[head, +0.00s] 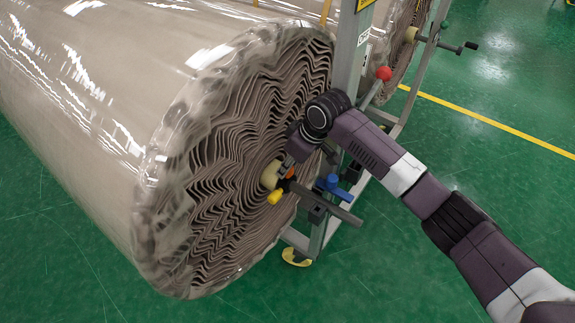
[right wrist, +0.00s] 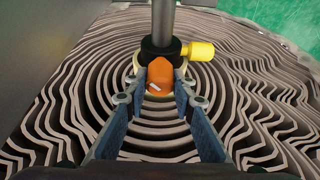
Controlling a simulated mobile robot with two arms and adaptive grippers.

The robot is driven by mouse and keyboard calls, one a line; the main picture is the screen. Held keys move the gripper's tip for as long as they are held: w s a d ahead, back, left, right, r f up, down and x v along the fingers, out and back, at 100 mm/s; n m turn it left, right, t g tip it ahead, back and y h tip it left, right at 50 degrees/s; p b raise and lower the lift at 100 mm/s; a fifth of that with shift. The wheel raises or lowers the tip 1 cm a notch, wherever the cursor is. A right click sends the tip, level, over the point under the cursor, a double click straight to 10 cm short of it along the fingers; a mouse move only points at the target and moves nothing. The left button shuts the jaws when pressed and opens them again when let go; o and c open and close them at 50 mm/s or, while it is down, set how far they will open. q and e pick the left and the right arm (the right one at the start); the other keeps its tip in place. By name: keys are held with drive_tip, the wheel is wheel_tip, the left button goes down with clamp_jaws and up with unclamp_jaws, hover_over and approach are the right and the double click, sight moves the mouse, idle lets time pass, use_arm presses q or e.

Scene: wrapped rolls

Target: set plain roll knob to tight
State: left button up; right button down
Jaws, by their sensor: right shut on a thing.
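A large brown roll (head: 85,130) in clear film fills the left of the head view, its wavy layered end facing me. At its core is a hub with a shaft (right wrist: 163,18). An orange knob (right wrist: 160,72) with a white mark sits on the hub, and a yellow knob (right wrist: 199,51) sticks out beside it. My right gripper (right wrist: 160,95) is shut on the orange knob, one finger on each side. In the head view my right gripper (head: 286,166) reaches the hub from above, its fingertips partly hidden. My left gripper is out of view.
A grey metal stand (head: 349,50) rises beside the roll, with a blue handle (head: 331,185) near the shaft and a red ball knob (head: 383,73) higher up. A second roll (head: 400,40) with a crank (head: 450,46) stands behind. The green floor (head: 520,90) at right is clear.

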drive_tip(key=shift+r+m+h+p, duration=0.2)
drive_tip(key=shift+m+p, duration=0.35)
drive_tip(key=shift+p, duration=0.55)
drive_tip(key=shift+r+m+h+p, duration=0.2)
drive_tip(key=shift+m+p, duration=0.35)
drive_tip(key=shift+p, duration=0.55)
drive_tip(key=shift+f+m+t+p, duration=0.2)
drive_tip(key=shift+m+t+p, duration=0.1)
drive_tip(key=shift+m+p, duration=0.1)
drive_tip(key=shift+w, duration=0.1)
drive_tip(key=shift+f, duration=0.1)
drive_tip(key=c, duration=1.6)
unclamp_jaws()
drive_tip(key=v, duration=1.2)
drive_tip(key=shift+a, duration=0.1)
